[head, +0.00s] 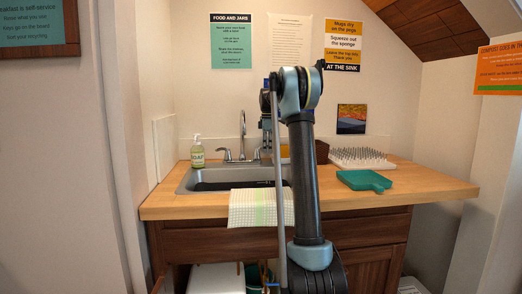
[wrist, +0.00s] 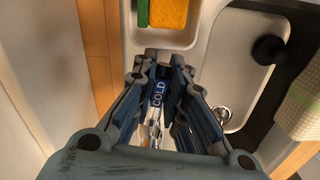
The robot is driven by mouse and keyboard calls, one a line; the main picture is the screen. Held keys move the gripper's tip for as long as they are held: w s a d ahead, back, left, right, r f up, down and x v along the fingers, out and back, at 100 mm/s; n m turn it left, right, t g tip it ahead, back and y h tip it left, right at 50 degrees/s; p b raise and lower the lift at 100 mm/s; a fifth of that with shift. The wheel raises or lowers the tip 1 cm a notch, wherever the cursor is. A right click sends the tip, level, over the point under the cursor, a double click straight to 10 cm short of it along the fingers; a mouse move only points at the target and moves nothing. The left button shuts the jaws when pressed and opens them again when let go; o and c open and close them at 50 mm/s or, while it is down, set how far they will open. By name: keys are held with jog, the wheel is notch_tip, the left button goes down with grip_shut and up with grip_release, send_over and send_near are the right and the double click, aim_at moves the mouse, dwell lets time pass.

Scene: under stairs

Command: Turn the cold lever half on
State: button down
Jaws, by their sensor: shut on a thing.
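The cold lever (wrist: 158,93) bears a blue COLD label and lies between the fingers of my gripper (wrist: 159,75) in the wrist view. The fingers are closed on it from both sides. Bright chrome shows below the label between the fingers, but how far the lever is turned cannot be told. In the head view the chrome faucet (head: 242,128) rises behind the sink (head: 205,187), with one handle (head: 225,154) on its left. My arm largely hides the gripper and the lever to the right of the faucet there.
A soap bottle (head: 197,150) stands left of the sink. A checked towel (head: 255,208) hangs over its front edge. An orange sponge (wrist: 170,14) sits in a white tray close to the gripper.

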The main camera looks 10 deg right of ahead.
jog(key=s+m, duration=0.1)
jog(key=m, duration=0.1)
jog(key=s+a+m, duration=0.1)
jog(key=m, duration=0.2)
jog(key=shift+s, duration=0.15)
jog(key=shift+s+a+m, duration=0.1)
jog(key=shift+s+m, duration=0.1)
jog(key=shift+m, duration=0.4)
jog(key=shift+s+a+m, duration=0.1)
jog(key=shift+s+m, duration=0.05)
jog(key=shift+m, duration=0.45)
jog(key=c, duration=0.8)
grip_release()
notch_tip(320, 180, up, 7)
